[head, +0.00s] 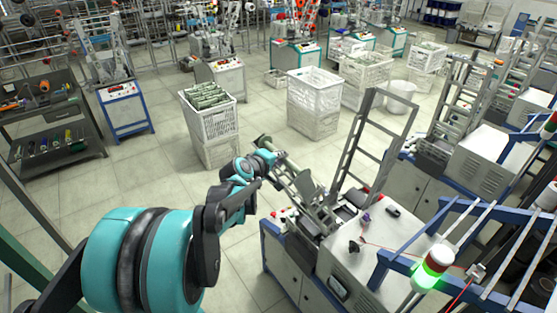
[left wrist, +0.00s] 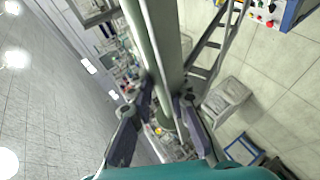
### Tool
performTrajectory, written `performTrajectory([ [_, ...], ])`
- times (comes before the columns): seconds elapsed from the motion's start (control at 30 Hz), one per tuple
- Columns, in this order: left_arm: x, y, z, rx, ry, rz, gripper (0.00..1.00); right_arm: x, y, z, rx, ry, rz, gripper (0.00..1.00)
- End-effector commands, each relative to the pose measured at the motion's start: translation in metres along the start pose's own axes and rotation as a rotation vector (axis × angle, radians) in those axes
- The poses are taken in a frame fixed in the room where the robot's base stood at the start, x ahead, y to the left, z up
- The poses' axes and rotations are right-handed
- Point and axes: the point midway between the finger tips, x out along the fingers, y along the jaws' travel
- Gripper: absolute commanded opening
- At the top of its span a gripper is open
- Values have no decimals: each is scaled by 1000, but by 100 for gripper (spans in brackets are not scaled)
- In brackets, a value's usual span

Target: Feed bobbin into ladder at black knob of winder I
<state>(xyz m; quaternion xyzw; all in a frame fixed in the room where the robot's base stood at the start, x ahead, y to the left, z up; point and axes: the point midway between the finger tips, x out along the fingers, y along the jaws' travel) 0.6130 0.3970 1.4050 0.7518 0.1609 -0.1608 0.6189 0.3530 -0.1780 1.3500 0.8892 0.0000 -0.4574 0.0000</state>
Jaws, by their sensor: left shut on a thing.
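My left gripper (head: 270,157) is shut on a bobbin, a pale green tube (head: 264,141). It holds the tube out near the upper end of a slanted grey rail piece (head: 300,180) on the near winder (head: 345,268). In the left wrist view the tube (left wrist: 158,40) runs away between the two fingers (left wrist: 168,97). A tall grey ladder (head: 362,130) rises from that winder, to the right of the gripper. It also shows in the left wrist view (left wrist: 212,45), beside the tube and apart from it. A small black knob-like part (head: 355,246) sits on the winder top. My right gripper is out of view.
A white crate of green bobbins (head: 207,122) stands behind the gripper on the left. More white crates (head: 315,100) stand farther back. A green-lit signal lamp (head: 433,266) and blue frame bars are at the right. Tiled floor is clear left of the winder.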

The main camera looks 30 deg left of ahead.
Motion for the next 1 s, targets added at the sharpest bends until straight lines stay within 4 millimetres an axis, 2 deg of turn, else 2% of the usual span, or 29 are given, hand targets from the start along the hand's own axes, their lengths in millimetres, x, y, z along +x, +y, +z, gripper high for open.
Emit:
performTrajectory([
  [0.43, 21, -18, 8, 1, 1, 0, 0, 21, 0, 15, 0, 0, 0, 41],
  [1.0, 27, -22, 11, 0, 0, 0, 0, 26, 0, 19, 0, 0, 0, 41],
])
